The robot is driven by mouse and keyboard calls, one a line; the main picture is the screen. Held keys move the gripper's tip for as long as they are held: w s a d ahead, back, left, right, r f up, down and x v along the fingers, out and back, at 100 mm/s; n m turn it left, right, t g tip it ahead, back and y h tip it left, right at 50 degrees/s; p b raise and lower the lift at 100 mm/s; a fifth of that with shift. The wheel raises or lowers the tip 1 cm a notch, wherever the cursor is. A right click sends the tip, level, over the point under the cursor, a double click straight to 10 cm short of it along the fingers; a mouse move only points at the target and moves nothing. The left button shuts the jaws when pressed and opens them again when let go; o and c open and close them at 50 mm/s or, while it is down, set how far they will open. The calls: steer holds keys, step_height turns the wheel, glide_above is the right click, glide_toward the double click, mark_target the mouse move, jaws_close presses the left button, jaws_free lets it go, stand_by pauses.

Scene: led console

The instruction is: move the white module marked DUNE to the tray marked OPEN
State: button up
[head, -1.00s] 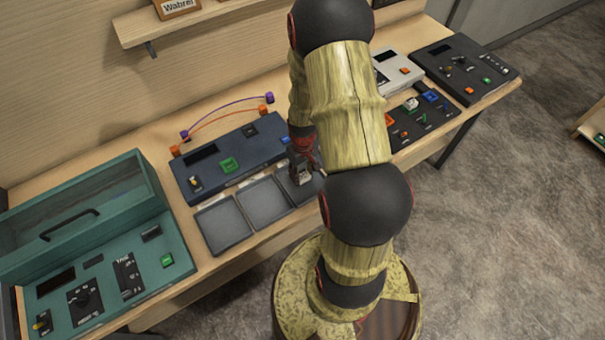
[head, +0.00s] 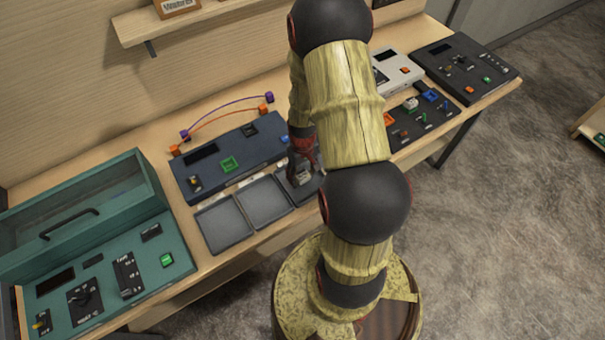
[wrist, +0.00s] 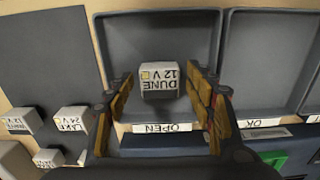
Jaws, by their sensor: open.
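The white module marked DUNE 12 V (wrist: 160,80) sits in the grey tray marked OPEN (wrist: 120,40) in the wrist view. Its lettering appears upside down there. My gripper (wrist: 161,90) is open, with one finger on each side of the module and a visible gap to both. In the head view the module (head: 304,178) is a small pale block below my gripper (head: 303,167), in the rightmost tray (head: 311,190). My arm hides part of that tray.
The tray marked OK (wrist: 265,60) adjoins it. Other white modules, one marked LAKE 24 V (wrist: 70,120), stand at the left of the wrist view. A dark blue console (head: 215,170) lies behind the trays. A teal console (head: 120,260) stands at the left.

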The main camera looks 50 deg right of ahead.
steer(key=shift+r, duration=0.1)
step_height(320, 180, up, 12)
step_height(320, 180, up, 9)
steer(key=t, duration=0.1)
glide_above(302, 175)
steer(key=w+a, duration=0.2)
steer(key=a, duration=0.3)
steer(key=s+a+r+n+t, duration=0.1)
steer(key=s+a+r+t, duration=0.1)
steer(key=s+a+r, duration=0.3)
steer(key=s+a+r+n+t, duration=0.1)
steer(key=s+a+r, duration=0.3)
steer(key=a+r, duration=0.8)
step_height(302, 175, up, 3)
steer(key=shift+s+a+n+t, duration=0.3)
steer(key=shift+s+a+t, duration=0.1)
steer(key=shift+t, duration=0.4)
